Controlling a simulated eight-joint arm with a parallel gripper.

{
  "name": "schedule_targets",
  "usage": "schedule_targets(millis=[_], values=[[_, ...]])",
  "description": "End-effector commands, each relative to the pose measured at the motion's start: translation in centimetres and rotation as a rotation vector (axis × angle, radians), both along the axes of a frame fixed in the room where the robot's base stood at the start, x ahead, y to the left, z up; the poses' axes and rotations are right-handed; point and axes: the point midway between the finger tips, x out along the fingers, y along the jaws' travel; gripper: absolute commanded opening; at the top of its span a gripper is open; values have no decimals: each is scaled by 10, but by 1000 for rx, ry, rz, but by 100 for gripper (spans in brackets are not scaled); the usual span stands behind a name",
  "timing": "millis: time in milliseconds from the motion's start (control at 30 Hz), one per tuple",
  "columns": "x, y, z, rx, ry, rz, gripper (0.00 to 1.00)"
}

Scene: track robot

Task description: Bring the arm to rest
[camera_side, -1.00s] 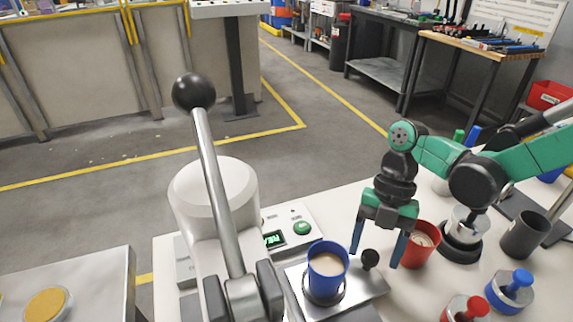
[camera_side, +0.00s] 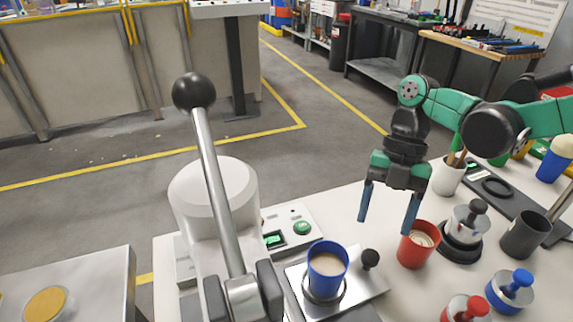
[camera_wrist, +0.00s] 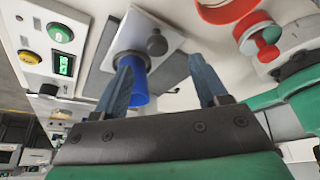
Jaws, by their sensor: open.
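My gripper (camera_side: 388,212) is open and empty, its two blue fingers pointing down above the white table. It hangs behind the blue cup and to the left of and above the red cup. In the wrist view my gripper (camera_wrist: 165,85) shows its two fingers spread with nothing between them. The blue cup (camera_side: 328,268), with a light brown content, stands upright on a metal plate (camera_side: 372,284). It also shows in the wrist view (camera_wrist: 139,98), partly hidden by a finger. The red cup (camera_side: 414,250) stands on the table.
A large lever with a black ball knob (camera_side: 194,92) rises in front. A panel with a green button (camera_side: 302,227) lies behind the blue cup. Red (camera_side: 466,308) and blue (camera_side: 511,290) knobbed pieces, a dark grey cup (camera_side: 525,235) and a white pot (camera_side: 447,178) stand at right.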

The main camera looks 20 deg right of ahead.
Motion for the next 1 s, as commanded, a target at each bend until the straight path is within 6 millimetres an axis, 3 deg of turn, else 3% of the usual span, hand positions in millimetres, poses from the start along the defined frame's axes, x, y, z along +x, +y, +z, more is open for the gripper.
schedule_targets(millis=[233, 367, 467, 600, 800, 1000], values=[[0, -1, 1, -9, -3, -29, 66], [-1, -8, 7, -69, -27, -242, 66], [-2, -20, 16, -132, -68, -563, 66], [-5, -40, 28, -157, -129, -1116, 66], [-9, -68, 39, -10, -167, -1835, 66], [-12, -83, 45, 201, -138, -2243, 66]])
